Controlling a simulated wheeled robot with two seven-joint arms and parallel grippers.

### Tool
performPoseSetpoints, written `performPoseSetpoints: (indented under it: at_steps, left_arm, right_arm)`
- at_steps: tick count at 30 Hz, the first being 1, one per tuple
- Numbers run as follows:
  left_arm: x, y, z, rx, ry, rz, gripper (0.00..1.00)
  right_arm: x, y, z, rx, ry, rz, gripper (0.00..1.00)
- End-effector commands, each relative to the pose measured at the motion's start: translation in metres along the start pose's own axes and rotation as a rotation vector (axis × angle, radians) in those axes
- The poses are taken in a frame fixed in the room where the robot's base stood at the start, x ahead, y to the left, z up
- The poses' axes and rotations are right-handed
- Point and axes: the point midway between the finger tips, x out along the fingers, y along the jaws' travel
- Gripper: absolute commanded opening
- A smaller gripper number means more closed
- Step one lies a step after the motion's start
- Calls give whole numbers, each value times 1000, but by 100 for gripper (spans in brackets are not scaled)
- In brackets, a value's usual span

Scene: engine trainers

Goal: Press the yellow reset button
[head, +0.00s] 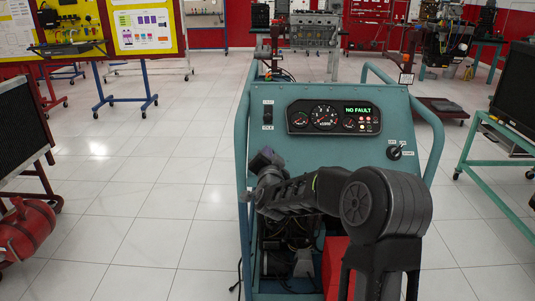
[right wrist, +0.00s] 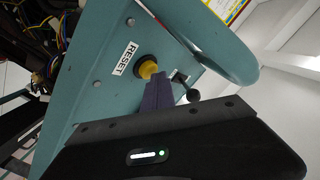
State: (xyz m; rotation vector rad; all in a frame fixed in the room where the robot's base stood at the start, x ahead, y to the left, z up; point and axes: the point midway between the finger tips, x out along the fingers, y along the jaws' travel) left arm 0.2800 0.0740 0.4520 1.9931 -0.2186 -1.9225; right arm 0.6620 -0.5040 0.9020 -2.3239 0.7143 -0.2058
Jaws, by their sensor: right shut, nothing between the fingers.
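The yellow reset button (right wrist: 147,68) is on a teal panel of the engine trainer, beside a white label (right wrist: 125,58) reading RESET. In the right wrist view, my right gripper (right wrist: 158,82) is shut and empty, with its dark purple fingertips right at the button's edge. I cannot tell whether they touch it or stand just in front. In the head view, my right gripper (head: 264,160) is at the left edge of the console (head: 345,155), and the button cannot be seen there. My left gripper is not in view.
A black-knobbed lever (right wrist: 190,94) sticks out beside the fingers. The console has gauges and a green display (head: 357,110) reading NO FAULT, plus a key switch (head: 395,152). A teal side rail (head: 241,150) runs by the gripper.

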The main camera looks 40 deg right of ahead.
Motion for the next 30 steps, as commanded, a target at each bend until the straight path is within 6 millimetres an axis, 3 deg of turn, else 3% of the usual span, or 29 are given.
performPoseSetpoints:
  at_steps: [20, 30]
  left_arm:
    - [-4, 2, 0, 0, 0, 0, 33]
    - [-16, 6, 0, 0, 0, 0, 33]
  right_arm:
    - [-10, -8, -8, 0, 0, 0, 0]
    - [-31, -24, -24, 0, 1, -1, 0]
